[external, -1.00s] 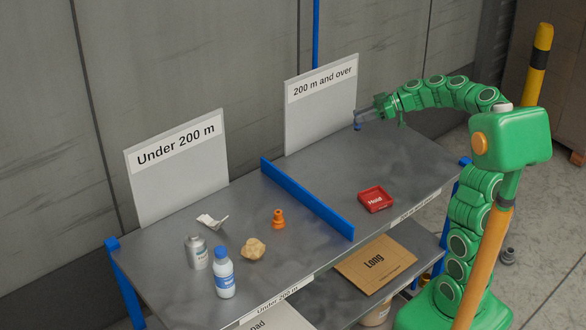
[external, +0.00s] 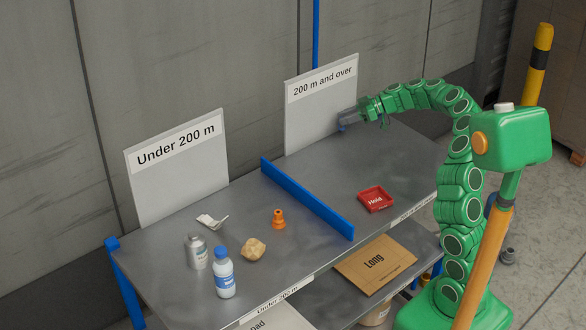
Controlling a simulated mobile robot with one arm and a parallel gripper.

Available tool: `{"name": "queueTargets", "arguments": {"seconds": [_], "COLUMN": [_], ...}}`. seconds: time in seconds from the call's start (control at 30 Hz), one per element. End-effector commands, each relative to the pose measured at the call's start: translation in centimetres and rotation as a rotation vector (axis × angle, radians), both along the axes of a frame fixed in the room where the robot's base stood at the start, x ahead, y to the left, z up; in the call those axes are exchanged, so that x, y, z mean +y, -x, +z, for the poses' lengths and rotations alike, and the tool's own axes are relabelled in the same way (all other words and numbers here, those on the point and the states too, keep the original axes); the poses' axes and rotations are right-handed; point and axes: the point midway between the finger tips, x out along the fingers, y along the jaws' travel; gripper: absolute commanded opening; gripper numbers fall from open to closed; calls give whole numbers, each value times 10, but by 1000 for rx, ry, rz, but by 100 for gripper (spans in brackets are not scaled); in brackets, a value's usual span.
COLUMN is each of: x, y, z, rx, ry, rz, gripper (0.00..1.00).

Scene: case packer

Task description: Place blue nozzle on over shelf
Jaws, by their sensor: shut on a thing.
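The blue nozzle (external: 342,128) is a small blue piece at the tip of my gripper (external: 346,119). My gripper is shut on it and partly hides it. It is in front of the "200 m and over" sign panel (external: 318,108), over the right part of the grey shelf top (external: 370,158). I cannot tell whether the nozzle touches the shelf. My green arm reaches in from the right.
A blue divider (external: 306,198) splits the shelf top. Right of it lies a red tray (external: 375,199). Left are an orange nozzle (external: 278,219), a tan lump (external: 253,250), a blue-capped bottle (external: 224,275), a grey can (external: 196,252) and a crumpled white piece (external: 211,221). The back right is clear.

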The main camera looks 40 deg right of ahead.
Motion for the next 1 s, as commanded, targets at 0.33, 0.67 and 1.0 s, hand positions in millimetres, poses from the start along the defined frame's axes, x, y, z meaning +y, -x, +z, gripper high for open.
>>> {"name": "queueTargets", "arguments": {"seconds": [0.33, 0.67, 1.0], "x": [-3, -4, -4], "y": [-14, -18, -18], "z": [-17, -43, -52], "rx": [0, 3, -1], "ry": [0, -1, 1], "rz": [0, 0, -1], "gripper": [0, 0, 0]}}
